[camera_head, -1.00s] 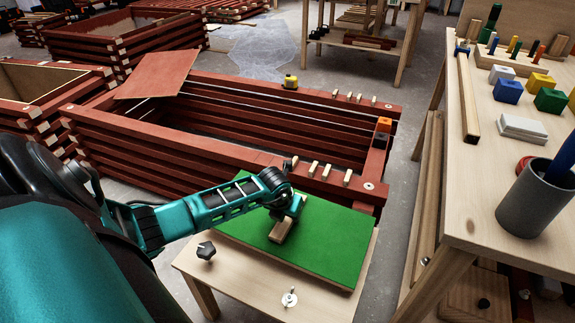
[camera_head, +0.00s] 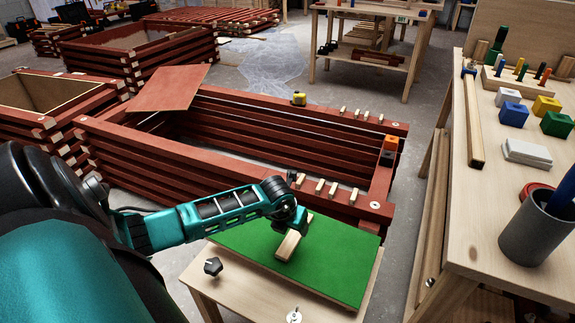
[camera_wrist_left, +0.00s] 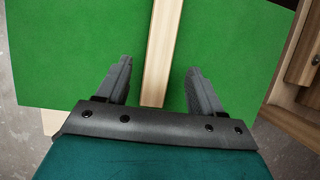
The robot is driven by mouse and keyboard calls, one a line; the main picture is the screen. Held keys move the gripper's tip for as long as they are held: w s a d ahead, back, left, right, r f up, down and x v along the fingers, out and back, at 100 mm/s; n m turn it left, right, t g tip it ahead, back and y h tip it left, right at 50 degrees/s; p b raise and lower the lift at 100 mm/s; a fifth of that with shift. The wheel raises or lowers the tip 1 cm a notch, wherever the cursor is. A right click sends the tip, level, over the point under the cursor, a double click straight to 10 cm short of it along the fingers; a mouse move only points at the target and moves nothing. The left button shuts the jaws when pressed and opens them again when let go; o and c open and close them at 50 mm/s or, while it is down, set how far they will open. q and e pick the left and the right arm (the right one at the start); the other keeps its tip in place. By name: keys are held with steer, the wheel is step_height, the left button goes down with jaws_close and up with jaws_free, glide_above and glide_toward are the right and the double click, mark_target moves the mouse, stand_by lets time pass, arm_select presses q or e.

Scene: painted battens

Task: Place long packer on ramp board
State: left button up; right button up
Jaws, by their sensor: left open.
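The long packer (camera_head: 288,246), a pale wooden batten, lies on the green ramp board (camera_head: 340,262) in the head view. In the left wrist view the packer (camera_wrist_left: 161,45) runs up the middle over the green board (camera_wrist_left: 60,50). My left gripper (camera_wrist_left: 159,68) is open, with one finger on each side of the packer and green showing between each finger and the wood. In the head view my left gripper (camera_head: 295,228) is over the packer and hides part of it. My right gripper is in neither view.
The board lies on a small wooden table (camera_head: 237,292) with a black knob (camera_head: 213,266). Behind is a red batten frame (camera_head: 180,150) with small pale pegs on its rails. At right a workbench (camera_head: 470,225) holds coloured blocks and a grey cup (camera_head: 535,230).

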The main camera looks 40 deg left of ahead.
arm_select(q)
steer(key=a+p+v, duration=0.1)
steer(key=p+v, duration=0.1)
steer(key=v, duration=0.5)
steer(key=s+d+t+h, duration=0.15)
steer(key=d+h, duration=0.55)
steer(key=d, duration=1)
steer(key=d+r+n+t+h, duration=0.3)
steer(key=d+r+n+t, duration=0.6)
steer(key=n, duration=0.6)
steer(key=s+a+f+n+g+y, duration=0.1)
steer(key=s+f+n+g+y, duration=0.3)
steer(key=s+f+n, duration=0.4)
steer(key=n+y, duration=0.1)
steer(key=n, duration=0.5)
steer(key=shift+s+a+n+y, duration=0.15)
steer(key=shift+s+n+y, duration=0.05)
steer(key=shift+n+y, duration=0.1)
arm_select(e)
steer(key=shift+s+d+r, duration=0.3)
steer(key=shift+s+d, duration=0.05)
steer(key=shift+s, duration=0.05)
